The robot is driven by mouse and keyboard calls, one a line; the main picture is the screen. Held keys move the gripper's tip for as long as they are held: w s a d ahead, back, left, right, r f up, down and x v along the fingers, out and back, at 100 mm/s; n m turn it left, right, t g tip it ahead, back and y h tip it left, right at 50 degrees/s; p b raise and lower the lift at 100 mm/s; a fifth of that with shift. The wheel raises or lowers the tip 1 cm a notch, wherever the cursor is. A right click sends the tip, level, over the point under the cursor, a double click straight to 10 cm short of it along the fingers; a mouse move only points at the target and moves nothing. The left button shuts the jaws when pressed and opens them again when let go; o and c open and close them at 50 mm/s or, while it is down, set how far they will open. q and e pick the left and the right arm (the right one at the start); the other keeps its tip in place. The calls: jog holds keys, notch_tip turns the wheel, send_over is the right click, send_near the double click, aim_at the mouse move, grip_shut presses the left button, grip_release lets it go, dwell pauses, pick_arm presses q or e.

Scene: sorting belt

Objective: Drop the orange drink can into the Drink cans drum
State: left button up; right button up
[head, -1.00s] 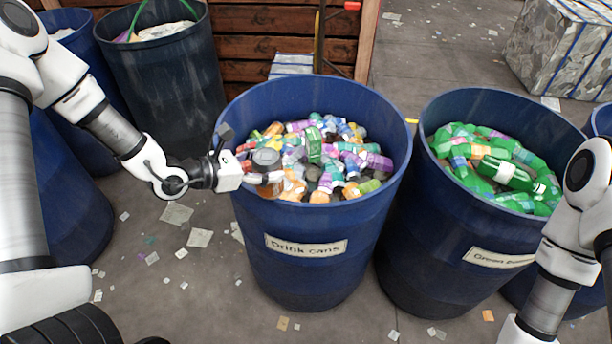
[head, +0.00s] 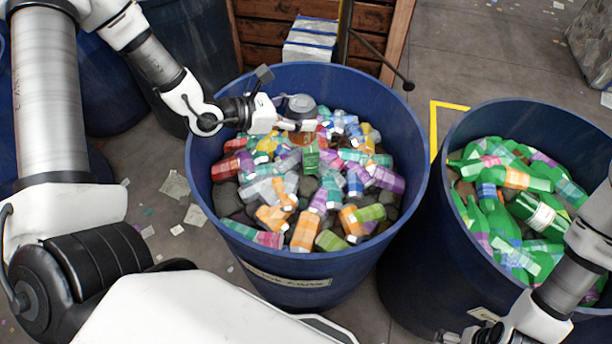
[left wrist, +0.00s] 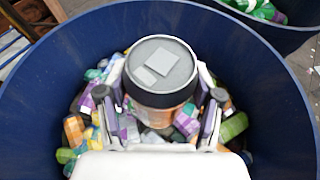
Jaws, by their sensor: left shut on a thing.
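The orange drink can (left wrist: 160,104) has a grey top and is held upright between the two fingers of my left gripper (left wrist: 160,100) in the left wrist view. In the head view its grey top (head: 301,104) shows at my left gripper (head: 296,124), and part of its body is hidden by the fingers. The gripper is shut on the can, over the opening of the blue Drink cans drum (head: 212,212), near its far left part. The drum's label (head: 287,276) is partly visible. My right gripper (head: 468,337) is only partly in view at the bottom right.
The Drink cans drum holds many mixed coloured cans (head: 310,190). A blue drum of green bottles (head: 440,215) stands to its right. More dark blue drums (head: 187,50) stand behind at the left. A wooden wall (head: 265,30) and white-blue blocks (head: 308,40) are behind.

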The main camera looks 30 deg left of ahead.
pick_arm(q)
jog(key=f+b, duration=0.1)
jog(key=s+f+b, duration=0.1)
jog(key=shift+s+f, duration=0.25)
jog(key=shift+f, duration=0.1)
jog(key=shift+w+a+f+b, duration=0.1)
jog(key=shift+w+f+b, duration=0.6)
jog(key=shift+f, duration=0.5)
jog(key=shift+w+f, duration=0.1)
jog(key=shift+w, duration=0.2)
jog(key=shift+s+r, duration=0.3)
jog(key=shift+s, duration=0.1)
jog(key=o, duration=0.7)
jog(key=shift+s+r, duration=0.1)
jog(key=shift+s, duration=0.05)
jog(key=shift+o, duration=0.8)
jog(key=shift+w+f, duration=0.2)
jog(key=shift+w, duration=0.15)
jog(key=shift+s+a+r, duration=0.2)
jog(key=shift+s+r, duration=0.05)
jog(key=shift+s, duration=0.1)
jog(key=v, duration=0.6)
jog(key=shift+s+a, duration=0.15)
jog(key=shift+s, duration=0.05)
pick_arm(e)
jog(key=shift+s+f, duration=0.1)
jog(key=shift+f, duration=1.7)
